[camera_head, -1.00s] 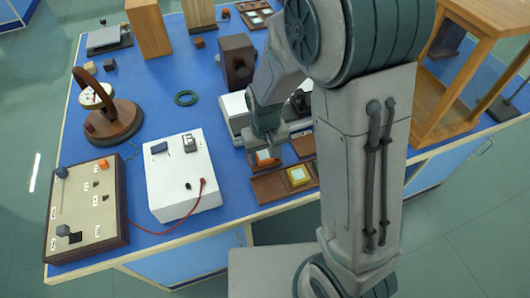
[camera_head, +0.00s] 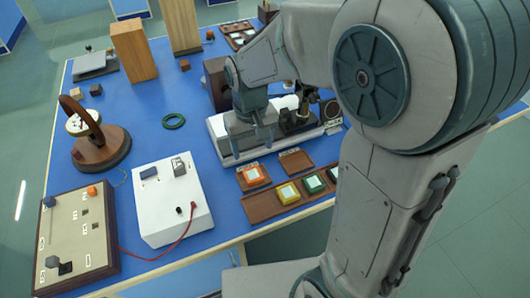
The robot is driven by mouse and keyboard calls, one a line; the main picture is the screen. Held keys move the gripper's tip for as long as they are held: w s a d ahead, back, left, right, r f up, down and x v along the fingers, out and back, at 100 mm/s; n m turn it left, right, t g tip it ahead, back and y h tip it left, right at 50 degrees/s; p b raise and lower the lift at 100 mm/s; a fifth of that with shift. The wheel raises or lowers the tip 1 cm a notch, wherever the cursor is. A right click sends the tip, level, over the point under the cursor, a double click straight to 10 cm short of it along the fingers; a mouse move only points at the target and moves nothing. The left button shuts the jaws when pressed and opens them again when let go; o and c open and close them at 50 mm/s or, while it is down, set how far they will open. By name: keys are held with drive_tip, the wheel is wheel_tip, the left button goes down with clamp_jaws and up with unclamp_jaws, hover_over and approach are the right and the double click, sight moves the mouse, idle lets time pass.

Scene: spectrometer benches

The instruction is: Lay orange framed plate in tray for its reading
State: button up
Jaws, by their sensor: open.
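The orange framed plate (camera_head: 251,175) lies in the left of two small brown trays (camera_head: 241,187), behind the plate rack. It has a pale centre, and nothing holds it. The right small tray (camera_head: 297,162) looks empty. My gripper (camera_head: 252,146) points down with its fingers apart and nothing between them. In the picture it is just above and behind the orange plate, in front of the grey-white instrument, and apart from the plate.
A brown rack (camera_head: 263,209) at the bench's front edge holds yellow (camera_head: 288,193) and green (camera_head: 313,183) framed plates. The grey-white instrument (camera_head: 219,145) stands behind the trays. A white box (camera_head: 172,205) with a red cable stands left. Blue bench between them is clear.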

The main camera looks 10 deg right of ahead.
drive_tip(key=s+d+r+m+t, duration=0.2)
drive_tip(key=s+d+r, duration=0.3)
drive_tip(key=s+d, duration=0.6)
drive_tip(key=shift+s+d+r+m+t, duration=0.15)
drive_tip(key=shift+d+r+m+t, duration=0.25)
drive_tip(key=shift+m, duration=0.3)
idle(0.4)
